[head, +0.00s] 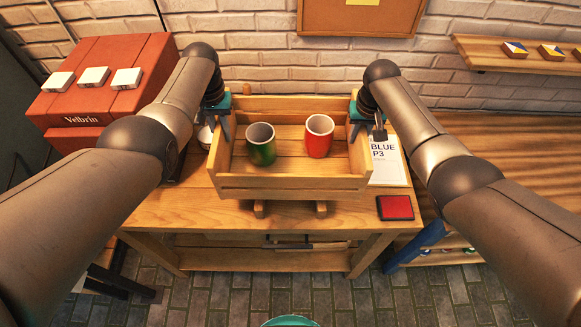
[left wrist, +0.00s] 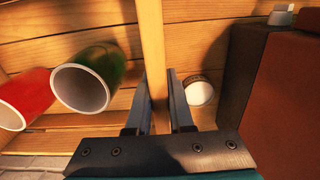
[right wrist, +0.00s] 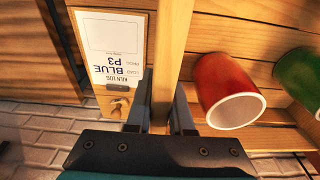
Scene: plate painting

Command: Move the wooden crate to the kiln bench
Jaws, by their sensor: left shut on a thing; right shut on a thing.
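The wooden crate (head: 290,184) is a slatted open box in the middle of the head view, over a wooden table. It looks level. A green cup (head: 261,145) and a red cup (head: 319,136) stand inside it, apart. My left gripper (head: 224,128) is shut on the crate's left end wall, which runs between its fingers in the left wrist view (left wrist: 158,100). My right gripper (head: 363,128) is shut on the right end wall, also seen in the right wrist view (right wrist: 160,105). Whether the crate touches the table is unclear. I cannot tell which surface is the kiln bench.
A red box (head: 105,80) marked Velbrin stands at the left. A small round container (left wrist: 199,90) is left of the crate. A KILN LOG sheet (head: 389,160) reading BLUE P3 and a red pad (head: 395,207) are at right. Another wooden surface (head: 510,170) is further right.

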